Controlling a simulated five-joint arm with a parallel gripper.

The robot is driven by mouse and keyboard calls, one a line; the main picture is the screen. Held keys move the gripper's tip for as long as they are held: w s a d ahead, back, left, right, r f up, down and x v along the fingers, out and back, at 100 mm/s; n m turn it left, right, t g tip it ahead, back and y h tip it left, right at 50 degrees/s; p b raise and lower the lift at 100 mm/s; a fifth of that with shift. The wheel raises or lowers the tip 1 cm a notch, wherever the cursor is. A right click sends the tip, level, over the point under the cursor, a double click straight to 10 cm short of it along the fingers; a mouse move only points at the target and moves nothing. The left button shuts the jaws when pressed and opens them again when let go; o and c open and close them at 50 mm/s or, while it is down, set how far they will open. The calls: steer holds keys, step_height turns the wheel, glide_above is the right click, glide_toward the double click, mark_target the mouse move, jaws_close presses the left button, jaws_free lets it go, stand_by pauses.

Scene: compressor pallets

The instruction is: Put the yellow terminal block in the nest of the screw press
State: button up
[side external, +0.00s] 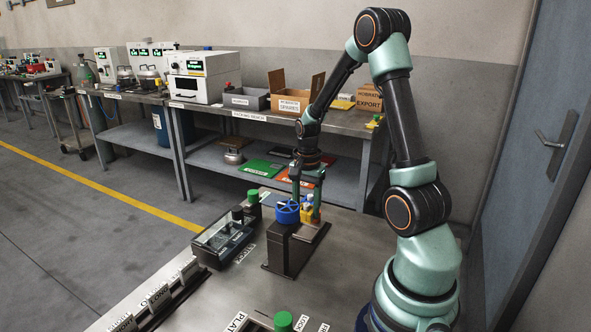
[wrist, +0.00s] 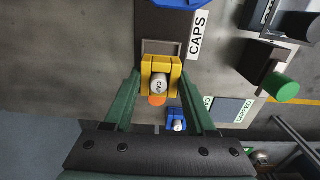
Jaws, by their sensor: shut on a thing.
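The yellow terminal block (wrist: 174,64) is between the green fingers of my gripper (wrist: 160,88) in the wrist view. A white piece marked "CAP" and an orange piece show at its front. In the side view the block (side external: 307,213) is small, between the fingers of my gripper (side external: 312,208), which points down. It is just right of the blue handwheel (side external: 288,211) on a dark body (side external: 289,250), which looks like the screw press. In the wrist view a thin square frame (wrist: 180,46), perhaps the nest, shows just beyond the block. I cannot tell whether the block touches it.
A "CAPS" label (wrist: 197,36) lies beside the dark body. A small blue block (wrist: 176,120) shows below the yellow one. A clear-lidded dark box (side external: 224,235) and a green knob (side external: 253,196) stand to the left. A bench (side external: 260,122) with bins is behind.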

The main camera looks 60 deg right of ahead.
mark_target(306, 221)
steer(key=shift+f, duration=2.35)
steer(key=shift+f, duration=0.1)
steer(key=o, duration=1.4)
steer(key=shift+c, duration=0.2)
step_height(306, 221, up, 12)
steer(key=shift+r, duration=0.1)
steer(key=a+r+n, duration=0.2)
steer(key=a, duration=0.1)
steer(key=w+a+r+n+t, duration=0.1)
steer(key=a+r+n, duration=0.1)
steer(key=a+n, duration=0.1)
steer(key=a+r+n+t, duration=0.1)
steer(key=a+r+n, duration=0.2)
steer(key=a, duration=0.2)
steer(key=shift+w+h, duration=0.35)
steer(key=shift+h, duration=0.05)
steer(key=s+a+r+n+t, duration=0.3)
steer(key=a+n, duration=0.7)
steer(key=a, duration=0.1)
steer(key=shift+r+t+y, duration=0.3)
steer(key=shift+r+y, duration=0.1)
